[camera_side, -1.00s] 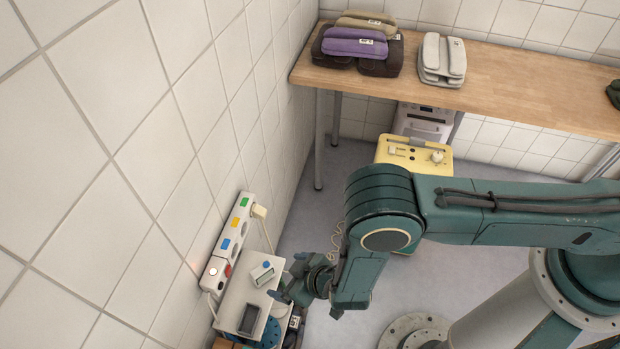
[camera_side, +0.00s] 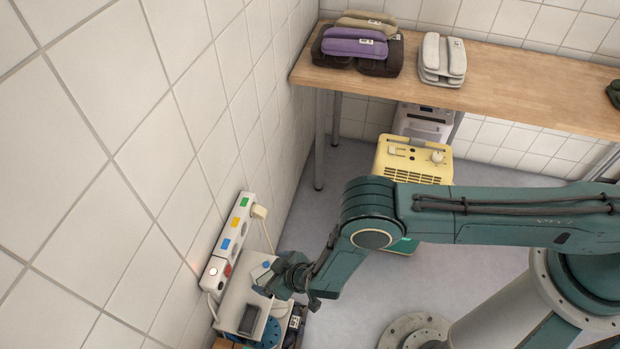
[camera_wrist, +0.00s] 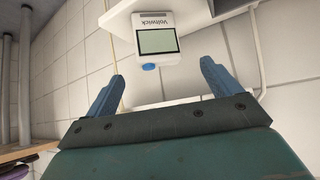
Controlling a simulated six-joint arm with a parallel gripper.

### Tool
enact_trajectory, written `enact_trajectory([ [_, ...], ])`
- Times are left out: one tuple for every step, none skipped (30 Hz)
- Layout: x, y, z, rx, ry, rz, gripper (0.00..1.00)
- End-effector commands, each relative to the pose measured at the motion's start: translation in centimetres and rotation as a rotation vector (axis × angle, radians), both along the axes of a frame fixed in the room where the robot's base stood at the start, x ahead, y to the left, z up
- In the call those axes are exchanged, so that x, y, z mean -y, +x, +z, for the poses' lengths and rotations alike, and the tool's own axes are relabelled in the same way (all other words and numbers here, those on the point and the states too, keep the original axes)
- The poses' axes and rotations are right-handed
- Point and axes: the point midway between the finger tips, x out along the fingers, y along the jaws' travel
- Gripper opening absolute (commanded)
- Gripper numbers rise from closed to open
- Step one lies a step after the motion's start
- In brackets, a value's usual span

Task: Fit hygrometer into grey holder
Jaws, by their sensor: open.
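The hygrometer (camera_wrist: 157,42) is a small white box with a grey screen, a blue knob and the name Voltwick. In the wrist view it lies just beyond my fingertips, roughly centred between them. My gripper (camera_wrist: 162,72) is open, with nothing between its blue fingers. In the side view my gripper (camera_side: 268,284) is over the hygrometer's end of the white shelf and partly hides it. The grey holder (camera_side: 249,320), dark and box-like, sits on the nearer part of the shelf, apart from my gripper.
A power strip (camera_side: 233,240) with coloured sockets and a plugged-in cable is on the tiled wall beside the shelf (camera_side: 233,300). A blue round thing (camera_side: 271,332) is at the shelf's near right. A wooden table (camera_side: 500,80) and yellow appliance (camera_side: 413,160) stand farther back.

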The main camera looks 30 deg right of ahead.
Motion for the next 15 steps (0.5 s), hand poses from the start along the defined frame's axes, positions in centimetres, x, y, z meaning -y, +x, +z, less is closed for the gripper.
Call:
enact_trajectory([
  [0.0, 0.0, 0.0, 0.000, 0.000, 0.000, 0.89],
  [0.0, 0.0, 0.0, 0.000, 0.000, 0.000, 0.89],
  [0.0, 0.0, 0.0, 0.000, 0.000, 0.000, 0.89],
  [0.0, 0.0, 0.0, 0.000, 0.000, 0.000, 0.89],
  [0.0, 0.0, -0.1, 0.000, 0.000, 0.000, 0.89],
  [0.0, 0.1, -0.1, -0.001, 0.000, 0.000, 0.89],
  [0.0, 0.1, -0.2, -0.001, 0.000, 0.000, 0.89],
  [0.0, 0.2, -0.2, -0.001, 0.000, 0.000, 0.89],
  [-0.1, 0.3, -0.4, -0.001, 0.000, 0.000, 0.89],
  [-0.1, 0.4, -0.5, 0.000, 0.000, 0.000, 0.89],
  [-0.2, 0.5, -0.6, 0.000, 0.001, -0.001, 0.89],
  [-0.3, 0.7, -0.7, 0.000, 0.001, -0.001, 0.89],
  [-0.3, 0.9, -0.9, -0.001, 0.001, -0.001, 0.89],
  [-0.4, 1.0, -1.0, 0.000, 0.002, -0.001, 0.89],
  [-0.5, 1.2, -1.3, 0.000, 0.001, -0.001, 0.89],
])
